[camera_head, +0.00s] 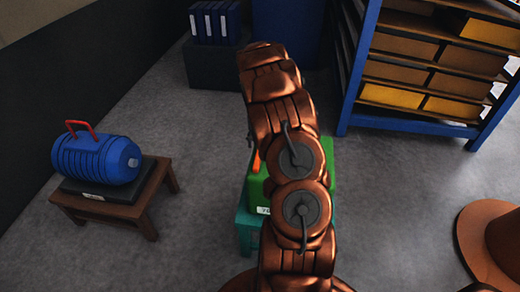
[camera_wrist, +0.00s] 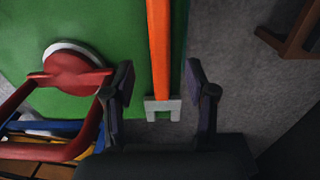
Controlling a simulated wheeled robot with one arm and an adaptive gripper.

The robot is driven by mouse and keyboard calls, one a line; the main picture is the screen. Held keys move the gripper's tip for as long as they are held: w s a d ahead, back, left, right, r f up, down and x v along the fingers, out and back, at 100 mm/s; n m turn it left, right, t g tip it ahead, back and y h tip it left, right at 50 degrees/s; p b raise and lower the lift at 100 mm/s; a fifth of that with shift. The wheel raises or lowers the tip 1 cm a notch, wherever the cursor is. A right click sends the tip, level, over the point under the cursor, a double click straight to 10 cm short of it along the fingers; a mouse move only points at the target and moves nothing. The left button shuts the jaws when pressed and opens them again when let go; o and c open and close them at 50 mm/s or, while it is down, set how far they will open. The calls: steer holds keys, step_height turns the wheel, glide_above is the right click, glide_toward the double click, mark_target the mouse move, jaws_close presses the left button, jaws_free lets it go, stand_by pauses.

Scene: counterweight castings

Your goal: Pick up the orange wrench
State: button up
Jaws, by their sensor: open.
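The orange wrench (camera_wrist: 158,50) has a long orange handle and a grey open-jaw end (camera_wrist: 163,106). It lies along the right side of a green surface (camera_wrist: 110,20) in the wrist view. In the head view only a bit of orange (camera_head: 256,162) shows at the left edge of my arm, over the green top (camera_head: 260,192). My gripper (camera_wrist: 161,95) is open, one dark finger on each side of the wrench near its grey end. Nothing is held between the fingers. I cannot tell the height of the fingertips above the green surface. My arm hides the gripper in the head view.
A red part on a white disc (camera_wrist: 72,48) sits left of the wrench, close to the left finger. A wooden table (camera_head: 150,205) with a blue ribbed canister (camera_head: 95,160) stands left. A blue shelf rack (camera_head: 355,75) stands back right. Grey floor lies between.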

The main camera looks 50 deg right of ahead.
mark_target(257, 162)
steer(key=f, duration=0.1)
steer(key=f+p, duration=0.1)
steer(key=f, duration=0.2)
steer(key=shift+s+a, duration=0.2)
steer(key=shift+a, duration=0.05)
steer(key=shift+f+p, duration=0.3)
steer(key=shift+f, duration=0.35)
jaws_close()
